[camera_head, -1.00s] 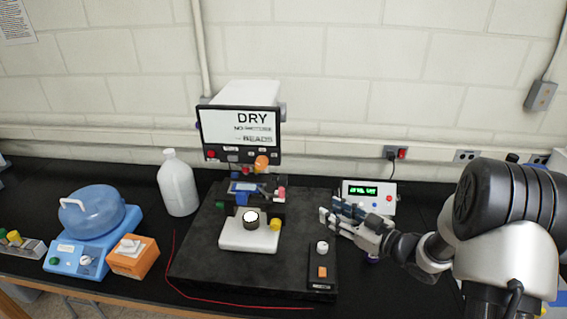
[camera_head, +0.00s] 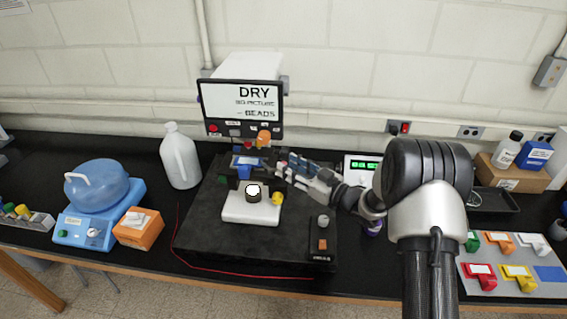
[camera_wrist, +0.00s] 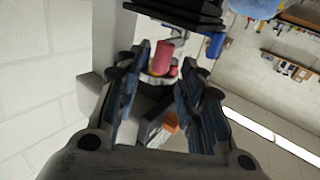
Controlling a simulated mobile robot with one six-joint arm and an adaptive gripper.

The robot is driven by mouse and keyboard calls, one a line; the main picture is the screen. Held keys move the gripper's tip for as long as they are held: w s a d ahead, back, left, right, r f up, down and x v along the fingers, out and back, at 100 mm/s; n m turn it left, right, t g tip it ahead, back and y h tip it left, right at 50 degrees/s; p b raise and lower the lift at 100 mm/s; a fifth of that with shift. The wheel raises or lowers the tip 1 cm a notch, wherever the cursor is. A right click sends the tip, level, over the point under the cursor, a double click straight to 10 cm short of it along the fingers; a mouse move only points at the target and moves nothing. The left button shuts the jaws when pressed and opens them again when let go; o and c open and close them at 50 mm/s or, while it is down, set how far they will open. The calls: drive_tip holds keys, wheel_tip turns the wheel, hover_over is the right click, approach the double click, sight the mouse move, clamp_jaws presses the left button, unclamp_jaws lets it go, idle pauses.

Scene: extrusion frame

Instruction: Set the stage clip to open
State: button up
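The stage (camera_head: 247,173) of the microscope-like device is a dark block with a blue piece (camera_head: 247,161) on top. I cannot tell for sure which part is the stage clip. In the wrist view a red cylinder (camera_wrist: 162,54) shows beyond and between my fingertips, beside the dark stage parts (camera_wrist: 180,12); it may be the clip's handle. My gripper (camera_head: 281,166) is at the right side of the stage and hides that side in the head view. In the wrist view my gripper (camera_wrist: 165,75) is open, with nothing clasped between its blue-grey fingers.
A control box with green display (camera_head: 362,167) stands behind my arm. A white jug (camera_head: 180,160) and blue-domed machine (camera_head: 96,195) stand left.

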drive_tip(key=shift+x, duration=1.7)
drive_tip(key=shift+d, duration=0.1)
clamp_jaws()
